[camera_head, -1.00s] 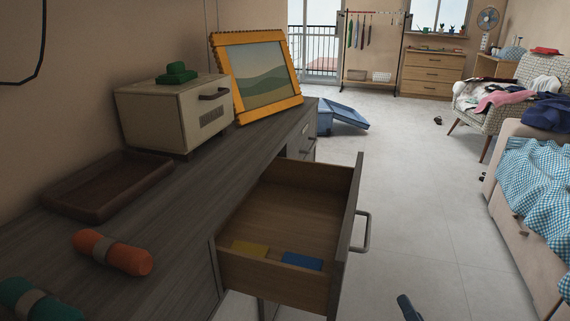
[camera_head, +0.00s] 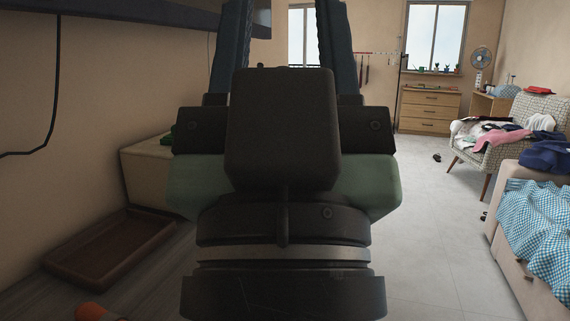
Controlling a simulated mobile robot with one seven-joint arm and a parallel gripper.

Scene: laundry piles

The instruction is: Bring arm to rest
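My gripper (camera_head: 283,30) is raised right in front of the head camera, pointing up. Its two dark fingers stand well apart, with nothing visible between them; their tips reach the top edge of the picture. My gripper and wrist hide the middle of the view, including most of the desk (camera_head: 165,277), the drawer and the picture frame.
A brown tray (camera_head: 75,262) and part of a cream box (camera_head: 143,172) show on the desk at left. An orange roll (camera_head: 92,312) shows at the bottom edge. The clothes-covered armchair (camera_head: 462,158) and sofa (camera_head: 510,262) stand right.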

